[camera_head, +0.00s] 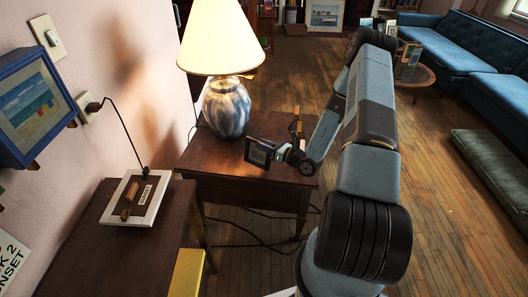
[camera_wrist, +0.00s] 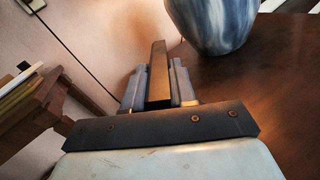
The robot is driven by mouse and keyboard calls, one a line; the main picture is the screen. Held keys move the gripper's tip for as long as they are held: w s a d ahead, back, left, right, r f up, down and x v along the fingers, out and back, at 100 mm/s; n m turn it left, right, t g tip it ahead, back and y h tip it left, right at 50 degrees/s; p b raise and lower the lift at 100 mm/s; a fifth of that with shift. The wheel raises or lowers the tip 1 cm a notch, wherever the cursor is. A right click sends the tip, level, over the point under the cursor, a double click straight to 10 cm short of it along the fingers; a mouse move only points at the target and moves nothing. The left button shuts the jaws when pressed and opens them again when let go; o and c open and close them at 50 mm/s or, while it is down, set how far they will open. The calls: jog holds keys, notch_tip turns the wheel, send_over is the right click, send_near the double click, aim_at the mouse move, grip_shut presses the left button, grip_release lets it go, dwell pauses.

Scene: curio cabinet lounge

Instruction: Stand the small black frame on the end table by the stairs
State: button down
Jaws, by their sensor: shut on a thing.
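The small black frame (camera_head: 258,152) is held upright at the end of my gripper (camera_head: 274,153), over or just above the front right of the wooden end table (camera_head: 205,157). I cannot tell whether its lower edge touches the tabletop. In the wrist view, my jaws are shut on the frame (camera_wrist: 158,72), which shows as a narrow brown edge between the fingers. Its picture side is hidden there. The tabletop shows at the right in the wrist view (camera_wrist: 280,75). No stairs are plain in either view.
A lamp with a blue and white base (camera_head: 227,107) stands on the table, left of the frame; its base fills the wrist view's top (camera_wrist: 212,22). A dark cabinet top (camera_head: 160,240) at lower left bears a white-edged frame (camera_head: 118,213). Cords lie on the floor. The table's front left is clear.

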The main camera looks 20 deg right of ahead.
jog(key=shift+w+a+f, duration=0.15)
jog(key=shift+w+f, duration=0.35)
jog(key=shift+f, duration=1.55)
jog(key=shift+f, duration=0.1)
jog(key=c, duration=0.9)
grip_release()
